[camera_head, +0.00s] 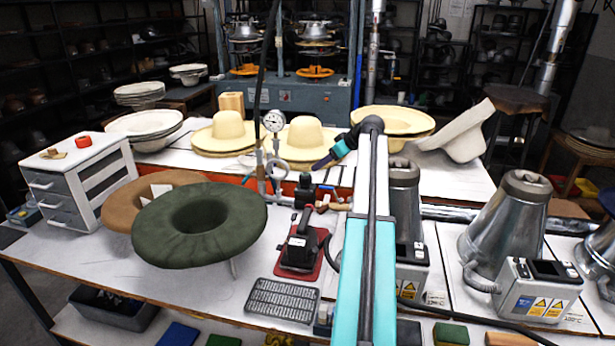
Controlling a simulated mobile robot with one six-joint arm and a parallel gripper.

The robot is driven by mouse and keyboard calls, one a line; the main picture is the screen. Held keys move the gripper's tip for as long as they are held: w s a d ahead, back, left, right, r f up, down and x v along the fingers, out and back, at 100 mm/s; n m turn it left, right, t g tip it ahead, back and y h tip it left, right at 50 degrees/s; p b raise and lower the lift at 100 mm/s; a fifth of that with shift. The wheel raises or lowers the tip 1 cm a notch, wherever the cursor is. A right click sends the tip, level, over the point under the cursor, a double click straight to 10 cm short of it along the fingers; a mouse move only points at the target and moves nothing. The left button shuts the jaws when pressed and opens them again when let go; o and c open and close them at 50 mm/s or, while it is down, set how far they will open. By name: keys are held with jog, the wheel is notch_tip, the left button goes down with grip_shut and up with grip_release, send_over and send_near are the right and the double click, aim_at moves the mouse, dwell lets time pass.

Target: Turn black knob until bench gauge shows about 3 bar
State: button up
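The bench gauge (273,121) is a small round white dial on a metal pipe stand, behind the dark green hat. Its needle and numbers are too small to read. A small black upright part (304,187) stands just right of the stand's foot; I cannot tell for sure whether it is the black knob. My gripper (318,165) hangs from the end of my teal and white arm, right of the gauge and above that black part. It points down and left and appears apart from both. Its fingers look closely lined up, and the opening is not clear.
The dark green hat (199,224) and brown hat (150,200) fill the bench's left. A black iron (300,247) on a red pad and a grey grid tray (283,299) lie in front. Metal cones (506,225) stand right. Straw hats (306,138) sit behind the gauge.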

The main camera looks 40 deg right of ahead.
aim_at(307, 174)
jog(key=p+x, duration=0.3)
jog(key=x, duration=1)
jog(key=shift+w+f+p, duration=0.25)
jog(key=shift+f+p, duration=0.05)
jog(key=shift+c, duration=0.2)
